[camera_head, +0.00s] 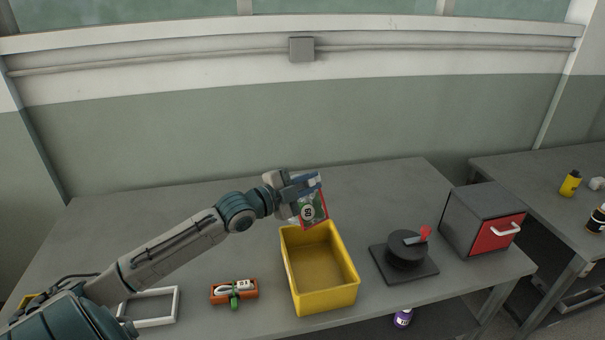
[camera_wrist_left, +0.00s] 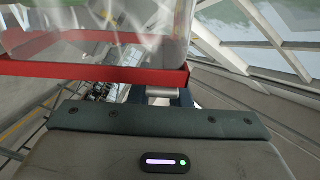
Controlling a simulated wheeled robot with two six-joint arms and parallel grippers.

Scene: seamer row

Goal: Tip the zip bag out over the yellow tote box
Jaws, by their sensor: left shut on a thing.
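The yellow tote box (camera_head: 351,293) stands on the grey table, its top open and its visible inside bare. My left gripper (camera_head: 312,182) is above the box's far end and is shut on the zip bag (camera_head: 313,208). The bag is clear with a red edge and shows something green and a dark round mark inside. It looks tilted. In the left wrist view the zip bag (camera_wrist_left: 120,74) fills the top of the picture, its red edge across the view. I cannot tell whether the bag's mouth is open. My right gripper is not in view.
An orange tray (camera_head: 215,295) with small items and a white frame (camera_head: 150,322) lie left of the box. A black turntable (camera_head: 405,256) and a grey cabinet with a red door (camera_head: 497,233) stand right of it. A purple bottle (camera_head: 403,318) is below the table edge.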

